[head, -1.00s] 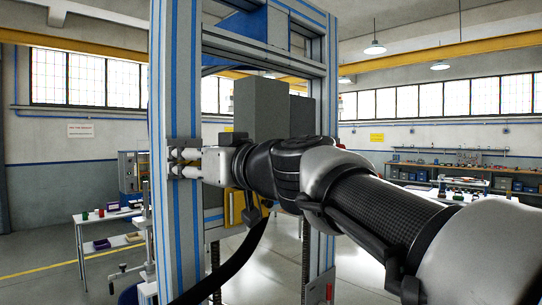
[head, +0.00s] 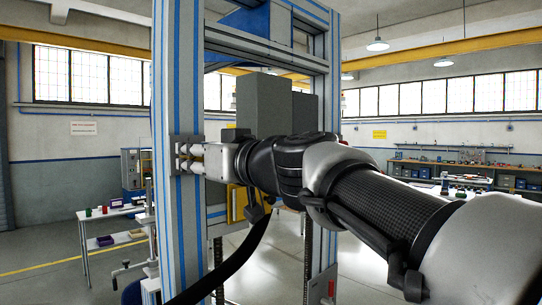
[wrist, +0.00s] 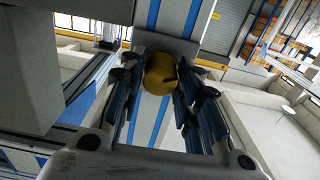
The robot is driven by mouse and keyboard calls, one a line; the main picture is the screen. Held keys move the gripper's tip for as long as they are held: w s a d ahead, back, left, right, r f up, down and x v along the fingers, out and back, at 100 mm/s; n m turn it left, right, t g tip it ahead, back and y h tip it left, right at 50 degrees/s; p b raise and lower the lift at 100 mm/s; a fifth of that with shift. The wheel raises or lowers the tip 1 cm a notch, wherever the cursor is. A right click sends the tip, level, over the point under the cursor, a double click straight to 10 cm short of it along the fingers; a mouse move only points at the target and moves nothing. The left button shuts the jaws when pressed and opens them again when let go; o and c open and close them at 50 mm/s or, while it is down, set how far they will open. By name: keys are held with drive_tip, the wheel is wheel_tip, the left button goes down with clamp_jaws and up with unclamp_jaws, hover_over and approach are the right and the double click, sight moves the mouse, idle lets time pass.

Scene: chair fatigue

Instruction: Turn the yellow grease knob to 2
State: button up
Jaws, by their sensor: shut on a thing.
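The yellow grease knob (wrist: 160,73) shows in the wrist view as a round yellow body with a dark mark toward its lower right. It sits on the blue-striped grey post (wrist: 174,16). My gripper (wrist: 160,82) has one dark finger on each side of the knob and is shut on it. In the head view my gripper (head: 184,157) is level against the front of the post (head: 170,230), and the knob is hidden there. No numbers of a scale can be read in either view, so the knob's setting cannot be told.
The post belongs to a tall frame with a grey block (head: 263,105) inside it. A white table (head: 112,213) with small coloured items stands at the left. A workbench (head: 470,168) runs along the right wall. Open floor lies at the left.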

drive_tip(key=shift+m, duration=0.3)
drive_tip(key=m+p, duration=0.1)
drive_tip(key=m, duration=2.2)
drive_tip(key=shift+m, duration=0.3)
idle(0.4)
drive_tip(key=o, duration=1.1)
